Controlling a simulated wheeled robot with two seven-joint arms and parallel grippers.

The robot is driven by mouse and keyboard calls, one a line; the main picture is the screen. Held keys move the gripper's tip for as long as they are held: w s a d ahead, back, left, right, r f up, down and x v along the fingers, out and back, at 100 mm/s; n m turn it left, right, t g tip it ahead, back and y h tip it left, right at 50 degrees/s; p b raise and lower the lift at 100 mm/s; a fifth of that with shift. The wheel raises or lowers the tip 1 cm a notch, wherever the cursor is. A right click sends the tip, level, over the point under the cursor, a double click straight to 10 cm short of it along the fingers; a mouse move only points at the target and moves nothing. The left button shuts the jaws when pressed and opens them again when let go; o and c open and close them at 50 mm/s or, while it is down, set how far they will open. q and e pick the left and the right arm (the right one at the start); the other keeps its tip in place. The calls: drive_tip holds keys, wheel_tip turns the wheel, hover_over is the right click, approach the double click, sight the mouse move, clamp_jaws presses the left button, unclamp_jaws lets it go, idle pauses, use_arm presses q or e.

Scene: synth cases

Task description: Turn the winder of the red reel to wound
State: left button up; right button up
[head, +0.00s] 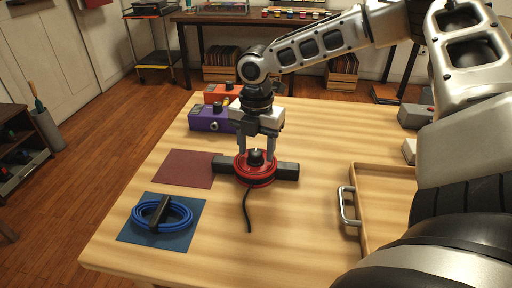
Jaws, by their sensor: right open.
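The red reel (256,178) lies on the wooden table, with a black bar (287,171) sticking out on either side of it. Its black winder knob (256,157) stands at the top centre. A dark cord (247,211) trails from the reel toward the front of the table. My right gripper (256,154) points down over the reel, open, with its two fingers on either side of the knob. I cannot tell whether the fingers touch the knob. My left gripper is not in view.
A blue coiled cable (178,216) lies on a blue mat (133,232) at front left. A dark red mat (184,169) is bare. Purple (206,119) and orange (219,95) boxes stand behind. A wooden tray (384,172) with a metal handle (347,206) sits at right.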

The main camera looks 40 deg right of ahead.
drive_tip(key=c, duration=1)
